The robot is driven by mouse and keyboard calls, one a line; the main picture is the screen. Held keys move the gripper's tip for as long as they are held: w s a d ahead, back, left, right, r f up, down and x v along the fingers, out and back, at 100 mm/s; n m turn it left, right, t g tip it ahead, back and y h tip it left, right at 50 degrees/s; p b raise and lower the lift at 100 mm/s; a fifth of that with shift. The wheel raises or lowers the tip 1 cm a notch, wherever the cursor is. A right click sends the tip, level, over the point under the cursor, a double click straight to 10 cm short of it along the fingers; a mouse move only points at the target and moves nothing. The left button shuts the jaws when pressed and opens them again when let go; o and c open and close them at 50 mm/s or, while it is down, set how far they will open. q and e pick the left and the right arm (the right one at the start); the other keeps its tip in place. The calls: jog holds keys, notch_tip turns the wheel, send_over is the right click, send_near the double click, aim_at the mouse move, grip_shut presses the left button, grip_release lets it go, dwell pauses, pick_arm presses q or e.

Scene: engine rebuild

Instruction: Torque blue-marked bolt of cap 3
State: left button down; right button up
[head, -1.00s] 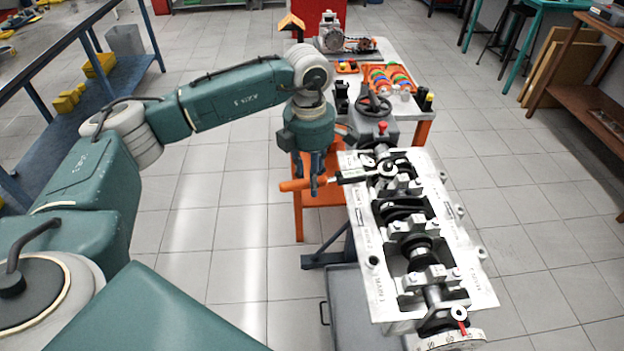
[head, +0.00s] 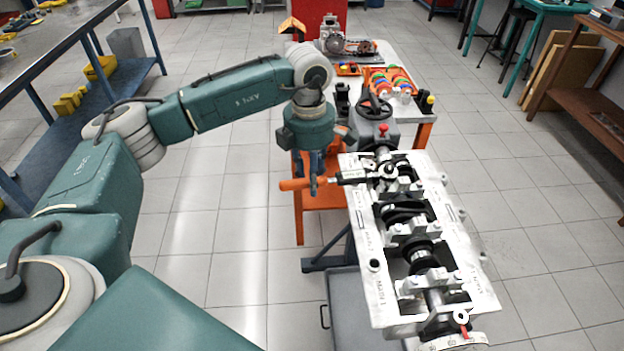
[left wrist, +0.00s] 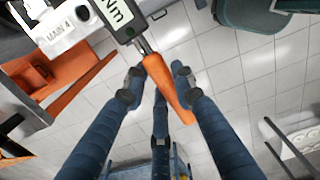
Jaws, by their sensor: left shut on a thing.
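A torque wrench with an orange handle (head: 296,184) and a dark display body (head: 351,177) lies across the far left edge of the engine block (head: 366,240). My left gripper (head: 317,178) is shut on its handle. In the left wrist view my gripper's fingers (left wrist: 158,80) are around the orange handle (left wrist: 168,88). The wrench's round head (head: 388,171) is over the far bearing cap; whether it sits on a bolt I cannot tell. More caps (head: 415,230) stand nearer along the crankshaft. The wrist view shows the label MAIN 4 (left wrist: 60,27). No blue mark can be made out. My right gripper is not in view.
An orange-framed cart (head: 424,132) behind the block carries a tray of coloured rings (head: 390,82) and a handwheel (head: 374,107). A grey tray (head: 352,310) is below the block. A blue-framed bench (head: 60,95) stands at left. Open floor (head: 235,215) lies left of the block.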

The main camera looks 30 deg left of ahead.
pick_arm(q)
jog(key=shift+w+a+m+b, duration=0.25)
jog(key=shift+w+a+m, duration=0.15)
jog(key=shift+w, duration=0.15)
jog(key=shift+w+a+m+b, duration=0.25)
jog(key=shift+w+a+m, duration=0.15)
jog(key=shift+w, duration=0.15)
dwell(2.6)
jog(key=shift+w+a+m, duration=0.3)
jog(key=shift+w+m, duration=0.2)
jog(key=shift+w, duration=0.25)
jog(key=shift+w+a+m, duration=0.3)
jog(key=shift+w+m, duration=0.2)
jog(key=shift+w, duration=0.2)
dwell(2.8)
